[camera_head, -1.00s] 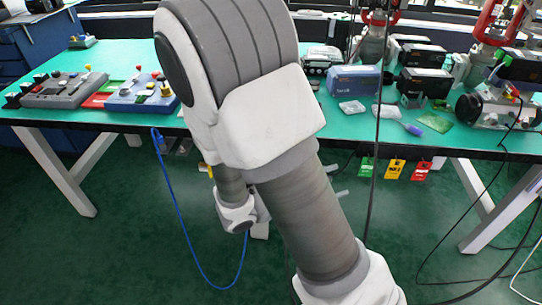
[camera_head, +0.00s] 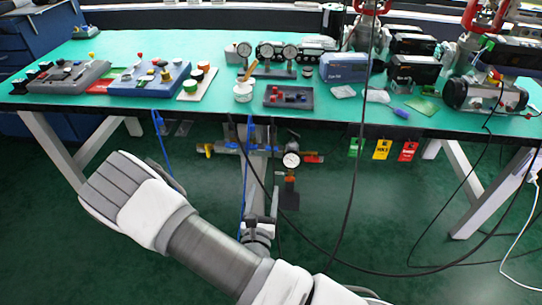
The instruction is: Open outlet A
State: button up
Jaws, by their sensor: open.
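A pipe manifold (camera_head: 222,152) hangs under the front edge of the table. It has a yellow part (camera_head: 208,151) at its left end, blue handles (camera_head: 232,146) near its middle, a round white-faced gauge (camera_head: 291,160) and a red part (camera_head: 313,158) at right. I cannot read any outlet label, so I cannot tell which one is outlet A. My gripper (camera_head: 260,221) is small in view below the manifold's middle, open, with nothing seen between its fingers. I cannot tell its depth from the pipes. My arm crosses the lower left.
The green-topped table (camera_head: 330,119) carries control boxes, gauges and actuators. Green, yellow and red tags (camera_head: 381,149) hang at its front edge. A black cable (camera_head: 364,110) hangs across the view, and a blue hose (camera_head: 165,150) hangs at left. The floor at right is mostly clear.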

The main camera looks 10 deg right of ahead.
aim_at(272, 150)
jog(key=b+x, duration=0.3)
jog(key=x, duration=1.2)
jog(key=shift+w+d, duration=0.15)
jog(key=shift+w, duration=0.1)
grip_shut()
